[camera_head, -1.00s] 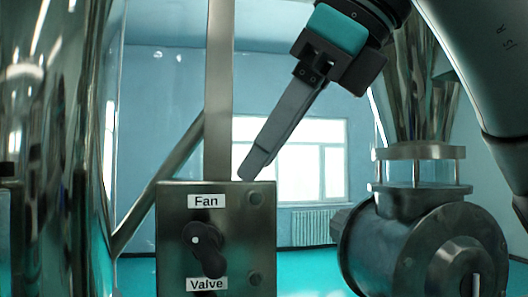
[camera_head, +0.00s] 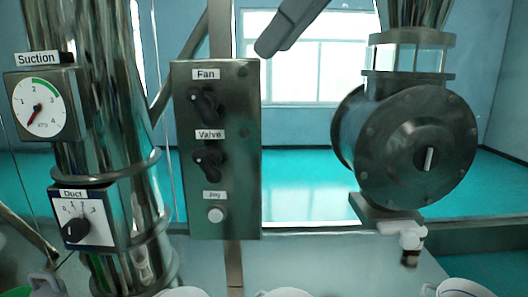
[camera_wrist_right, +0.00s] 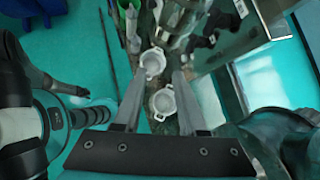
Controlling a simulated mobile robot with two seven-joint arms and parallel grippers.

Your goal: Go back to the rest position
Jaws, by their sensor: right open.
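My right gripper (camera_head: 290,25) shows at the top of the head view, cut off by the upper edge. Its grey finger points down and left, above the control panel and clear of it. In the right wrist view its two fingers (camera_wrist_right: 160,75) stand apart with nothing held between them. White bowls or cups show beyond the fingertips there. My left gripper does not show in the head view.
A control panel (camera_head: 246,150) has a Fan knob (camera_head: 203,104), a Valve knob (camera_head: 207,162) and a button (camera_head: 215,214). A Suction gauge (camera_head: 38,107) and Duct dial (camera_head: 80,220) are at left. A round metal housing (camera_head: 405,140) is at right. White containers (camera_head: 462,288) line the bottom edge.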

